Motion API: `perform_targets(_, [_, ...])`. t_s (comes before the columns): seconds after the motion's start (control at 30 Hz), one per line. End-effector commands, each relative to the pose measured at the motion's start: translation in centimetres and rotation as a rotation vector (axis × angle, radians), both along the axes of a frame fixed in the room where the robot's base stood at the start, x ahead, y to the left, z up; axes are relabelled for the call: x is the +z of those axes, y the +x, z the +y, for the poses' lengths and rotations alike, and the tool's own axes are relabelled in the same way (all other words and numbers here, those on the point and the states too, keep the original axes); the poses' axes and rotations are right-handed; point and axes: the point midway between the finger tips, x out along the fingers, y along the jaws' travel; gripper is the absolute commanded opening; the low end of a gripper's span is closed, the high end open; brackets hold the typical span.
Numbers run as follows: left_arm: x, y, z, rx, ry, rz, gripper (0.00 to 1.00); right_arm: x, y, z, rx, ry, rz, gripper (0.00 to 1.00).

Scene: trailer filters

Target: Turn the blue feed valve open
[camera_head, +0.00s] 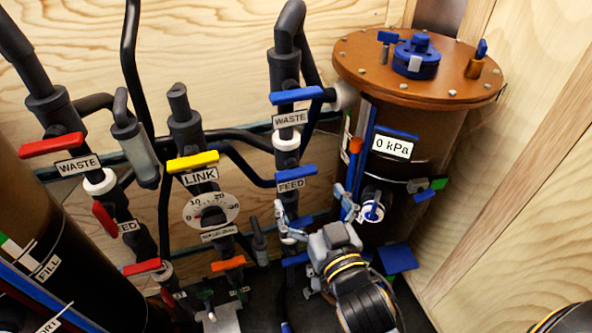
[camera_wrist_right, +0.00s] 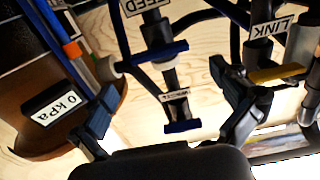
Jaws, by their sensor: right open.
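The blue feed valve handle (camera_head: 296,172) lies crosswise on its upright dark pipe, just above the FEED label (camera_head: 290,185). In the right wrist view, which is upside down, the feed handle (camera_wrist_right: 152,56) appears ahead, between the spread fingers in the picture. My right gripper (camera_head: 313,212) is open and empty, below the feed handle in the head view; its fingers also show in the right wrist view (camera_wrist_right: 170,112). I see no contact with the handle. The blue waste handle (camera_head: 296,96) is higher on the same pipe, also crosswise. My left gripper is not in view.
The brown filter tank (camera_head: 415,160) with its 0 kPa display (camera_head: 392,146) stands close on the right. The yellow LINK handle (camera_head: 192,162) and gauge (camera_head: 211,210) are left of the feed pipe. Red handles (camera_head: 51,145) are farther left. Wooden walls enclose the space.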

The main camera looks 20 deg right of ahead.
Motion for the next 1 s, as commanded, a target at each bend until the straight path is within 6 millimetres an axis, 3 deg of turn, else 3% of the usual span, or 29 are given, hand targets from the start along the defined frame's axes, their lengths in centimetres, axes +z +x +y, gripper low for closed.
perform_targets(0.1, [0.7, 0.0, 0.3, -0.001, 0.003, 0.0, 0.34, 0.4, 2.6, 0.1, 0.0, -0.001, -0.003, 1.0])
perform_targets(0.33, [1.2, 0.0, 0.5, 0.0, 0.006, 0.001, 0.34, 0.1, 6.1, 0.2, 0.001, 0.0, 0.0, 1.0])
perform_targets(0.5, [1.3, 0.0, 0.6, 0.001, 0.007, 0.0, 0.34, 0.0, 7.2, 0.3, 0.001, 0.0, 0.001, 1.0])
perform_targets(0.77, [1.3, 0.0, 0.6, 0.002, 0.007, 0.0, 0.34, -0.1, 7.3, 0.3, 0.0, 0.001, 0.001, 1.0])
perform_targets(0.87, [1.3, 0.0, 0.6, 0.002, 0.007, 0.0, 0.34, -0.1, 7.3, 0.3, 0.0, 0.0, 0.001, 0.86])
perform_targets(1.0, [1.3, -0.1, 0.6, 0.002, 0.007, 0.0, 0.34, -0.1, 7.3, 0.3, 0.0, 0.0, 0.001, 0.57])
